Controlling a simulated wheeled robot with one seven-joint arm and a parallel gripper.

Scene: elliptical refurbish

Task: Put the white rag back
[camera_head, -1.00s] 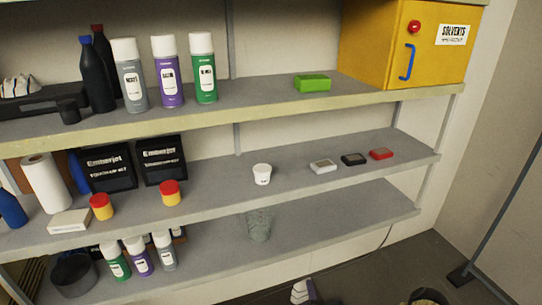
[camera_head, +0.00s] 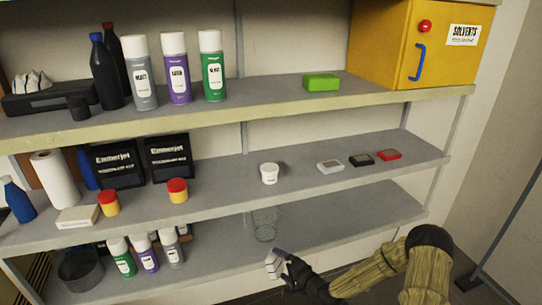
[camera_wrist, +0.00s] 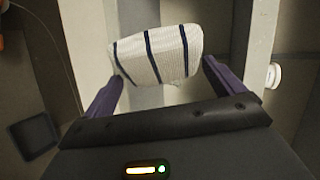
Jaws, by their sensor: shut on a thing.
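My gripper (camera_head: 281,264) is shut on the white rag (camera_head: 273,262), a white cloth with dark stripes. It is low in the head view, in front of the bottom shelf. In the wrist view the rag (camera_wrist: 158,55) spans the space between the two purple fingers of my gripper (camera_wrist: 163,70), its bulk beyond the tips. Similar white striped cloth (camera_head: 34,80) lies on a black tray (camera_head: 40,101) at the left of the top shelf. Parts of that cloth are too small to tell apart.
Spray cans (camera_head: 176,68) and dark bottles stand right of the tray. A green block (camera_head: 321,83) and yellow solvents cabinet (camera_head: 410,45) are further right. A white cup (camera_head: 269,173) is on the middle shelf.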

